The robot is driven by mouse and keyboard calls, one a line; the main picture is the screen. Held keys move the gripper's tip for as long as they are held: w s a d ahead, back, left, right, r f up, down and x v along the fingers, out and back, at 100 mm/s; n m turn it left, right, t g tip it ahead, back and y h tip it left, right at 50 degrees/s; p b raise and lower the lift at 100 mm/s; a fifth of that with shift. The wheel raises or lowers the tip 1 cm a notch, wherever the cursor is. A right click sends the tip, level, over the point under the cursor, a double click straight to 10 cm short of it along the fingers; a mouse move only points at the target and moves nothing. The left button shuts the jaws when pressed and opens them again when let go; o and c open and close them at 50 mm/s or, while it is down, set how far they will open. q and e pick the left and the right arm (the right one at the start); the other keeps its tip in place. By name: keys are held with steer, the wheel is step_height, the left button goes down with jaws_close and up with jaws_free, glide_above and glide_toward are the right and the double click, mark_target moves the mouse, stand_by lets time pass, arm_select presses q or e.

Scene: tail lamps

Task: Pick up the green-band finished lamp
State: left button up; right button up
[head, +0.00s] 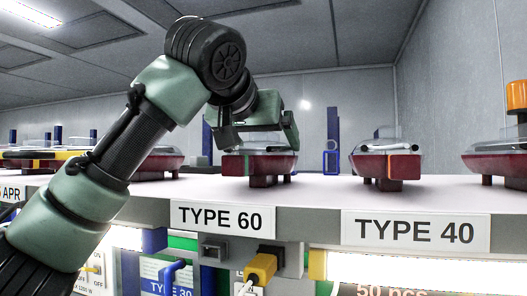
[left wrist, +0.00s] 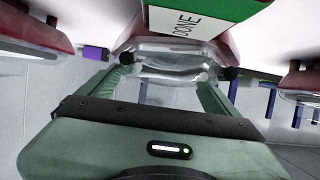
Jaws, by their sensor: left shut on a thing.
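The green-band finished lamp (head: 263,165) is dark red with a clear top and a green band on its front, in the middle of the head view above the TYPE 60 label. In the left wrist view its green band (left wrist: 215,8) and a white DONE label (left wrist: 178,22) show at the top. My left gripper (head: 258,141) reaches over the lamp from above, with one finger at each side. In the left wrist view the gripper (left wrist: 180,70) is shut on the lamp's clear part. The lamp's feet look to be at the shelf top; any gap is hard to tell. My right gripper is out of view.
Another red lamp (head: 405,163) stands to the right on the white shelf (head: 330,190), and a further one (head: 497,160) at the right edge. More lamps stand at the left, partly behind my arm. TYPE 60 and TYPE 40 labels (head: 415,232) mark the shelf front.

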arm_select(q)
steer(key=shift+r, duration=0.15)
steer(key=shift+s+r, duration=0.1)
steer(key=shift+r, duration=0.5)
step_height(320, 180, up, 8)
steer(key=shift+r, duration=0.3)
stand_by(1.1)
